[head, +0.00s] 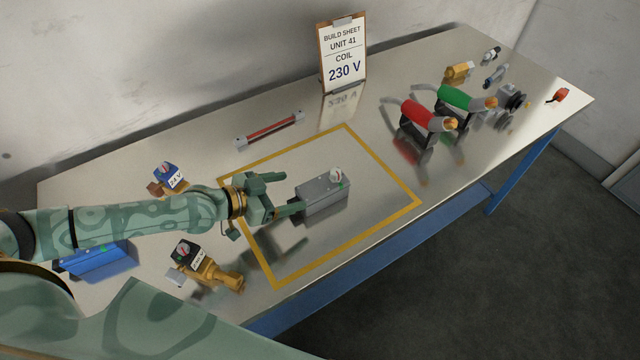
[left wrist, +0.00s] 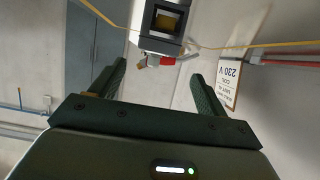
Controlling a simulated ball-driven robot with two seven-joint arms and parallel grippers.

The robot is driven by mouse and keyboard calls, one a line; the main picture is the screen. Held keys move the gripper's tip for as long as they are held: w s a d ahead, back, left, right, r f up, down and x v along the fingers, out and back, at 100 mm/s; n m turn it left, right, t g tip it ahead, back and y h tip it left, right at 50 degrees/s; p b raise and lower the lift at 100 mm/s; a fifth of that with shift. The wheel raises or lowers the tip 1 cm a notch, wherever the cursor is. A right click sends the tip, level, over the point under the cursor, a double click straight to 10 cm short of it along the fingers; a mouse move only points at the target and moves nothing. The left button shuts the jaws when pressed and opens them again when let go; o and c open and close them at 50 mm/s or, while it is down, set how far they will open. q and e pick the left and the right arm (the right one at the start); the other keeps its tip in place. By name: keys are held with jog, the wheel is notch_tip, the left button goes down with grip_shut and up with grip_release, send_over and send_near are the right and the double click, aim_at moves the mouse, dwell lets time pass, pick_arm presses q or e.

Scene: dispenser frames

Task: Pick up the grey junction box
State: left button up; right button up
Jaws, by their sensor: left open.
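In the left wrist view the box end (left wrist: 158,44) shows beyond and between the open fingers (left wrist: 158,75), with a dark square opening. My right gripper is not in view.
A valve with a brass body (head: 222,276) stands near the left arm, and a 24 V one (head: 168,175) stands behind it. Red (head: 423,115) and green (head: 458,98) cylinders stand at right. The rectangle's right part is clear.

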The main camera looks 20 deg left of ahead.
aim_at(310, 190)
pick_arm(q)
jog(key=x, duration=0.3)
jog(key=shift+f, duration=0.1)
jog(key=shift+b+x, duration=0.3)
jog(key=shift+x, duration=0.5)
jog(key=x, duration=0.2)
jog(key=b+x, duration=0.1)
jog(key=x, duration=0.1)
jog(key=shift+s+d+f, duration=0.1)
jog(key=shift+s+f, duration=0.15)
jog(key=shift+s, duration=0.05)
jog(key=shift+w+d+f, duration=0.1)
jog(key=shift+w+d, duration=0.1)
jog(key=shift+w, duration=0.05)
jog(key=shift+c, duration=0.8)
jog(key=c, duration=1.1)
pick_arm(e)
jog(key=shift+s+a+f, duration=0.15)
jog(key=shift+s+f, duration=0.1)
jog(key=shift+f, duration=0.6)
